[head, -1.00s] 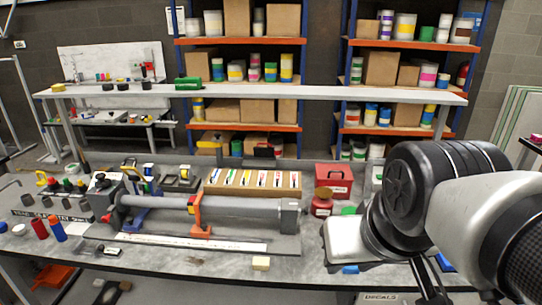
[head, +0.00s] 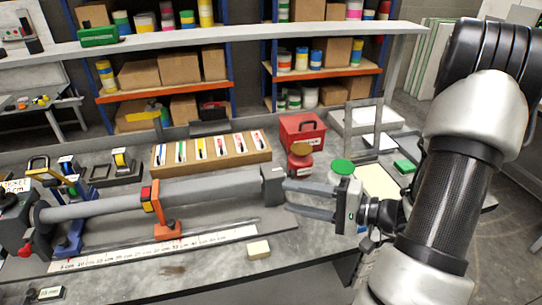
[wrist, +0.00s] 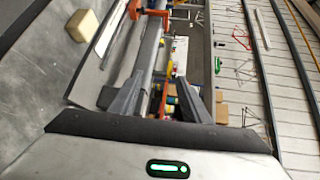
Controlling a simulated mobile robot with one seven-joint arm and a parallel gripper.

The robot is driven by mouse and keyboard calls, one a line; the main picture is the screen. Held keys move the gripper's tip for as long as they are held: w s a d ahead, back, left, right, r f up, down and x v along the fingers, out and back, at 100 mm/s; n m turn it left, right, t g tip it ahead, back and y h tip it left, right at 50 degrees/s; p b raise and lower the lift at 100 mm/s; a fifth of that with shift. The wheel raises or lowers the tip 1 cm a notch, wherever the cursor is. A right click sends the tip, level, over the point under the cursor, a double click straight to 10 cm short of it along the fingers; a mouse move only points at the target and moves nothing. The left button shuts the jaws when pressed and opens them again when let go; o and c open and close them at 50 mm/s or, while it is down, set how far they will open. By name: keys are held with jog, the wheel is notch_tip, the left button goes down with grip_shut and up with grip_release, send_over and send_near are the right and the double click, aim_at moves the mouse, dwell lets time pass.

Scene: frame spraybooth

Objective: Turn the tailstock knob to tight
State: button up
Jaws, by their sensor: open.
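The grey tailstock block (head: 272,187) stands at the right end of a long grey tube (head: 205,189) on the bench. I cannot make out its knob clearly in either view. My gripper (head: 287,198) is open, its two grey fingers pointing left at the tailstock end, just to its right. Nothing shows held between the fingers. In the wrist view the open fingers of my gripper (wrist: 153,95) spread either side of the line of the tube (wrist: 150,45), whose near end lies between them. I cannot tell whether they touch the tailstock.
A green-lidded jar (head: 342,168) is close behind my gripper. An orange support (head: 158,212) carries the tube.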

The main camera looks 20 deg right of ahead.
aim_at(292, 174)
jog(key=d+f+m+t+h, duration=0.1)
jog(key=d+f+t+h, duration=0.1)
jog(key=d, duration=0.1)
jog(key=d+f+m+t+h, duration=0.2)
jog(key=d+f, duration=0.1)
jog(key=d, duration=0.1)
jog(key=d+f+m+t+h+b, duration=0.1)
jog(key=d+f+m+t+h, duration=0.1)
jog(key=d, duration=0.2)
jog(key=shift+w+d+f, duration=0.15)
jog(key=shift+w+f, duration=0.2)
jog(key=shift+w, duration=0.05)
jog(key=p+x, duration=0.1)
jog(key=x, duration=1.6)
jog(key=shift+r+p, duration=0.2)
jog(key=shift+p, duration=0.1)
jog(key=c, duration=1)
jog(key=shift+c, duration=0.2)
